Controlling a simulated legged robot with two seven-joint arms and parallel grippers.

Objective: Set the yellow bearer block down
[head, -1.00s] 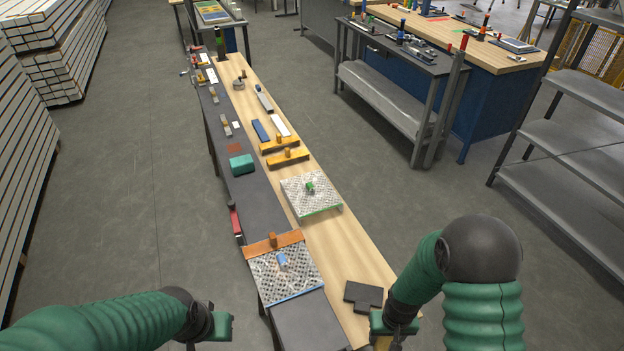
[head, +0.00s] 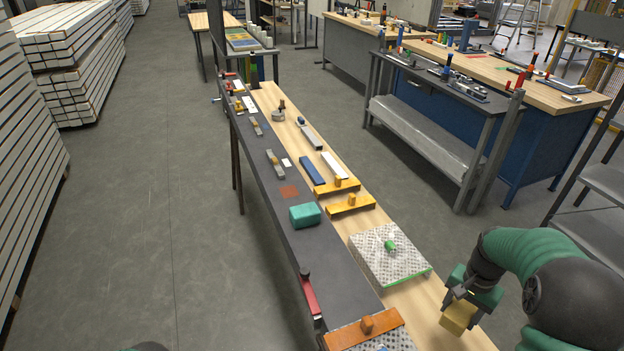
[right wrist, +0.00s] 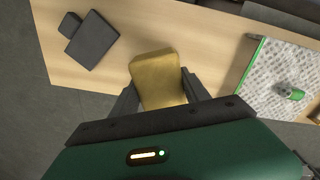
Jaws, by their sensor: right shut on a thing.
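The yellow bearer block (head: 458,317) is in my right gripper (head: 466,298), which is shut on it. The block looks held over the right side of the wooden bench top (head: 425,300); I cannot tell whether it touches the wood. In the right wrist view the block (right wrist: 158,80) sits between the two dark fingers (right wrist: 157,98), with bench wood behind it. My left gripper is out of view; only a dark bit of my left arm shows at the bottom edge.
A patterned plate with a green edge (head: 390,262) lies left of the block. A dark notched plate (right wrist: 92,42) lies on the wood in the right wrist view. An orange bar (head: 345,336), two yellow bars and a teal block (head: 305,215) are farther left.

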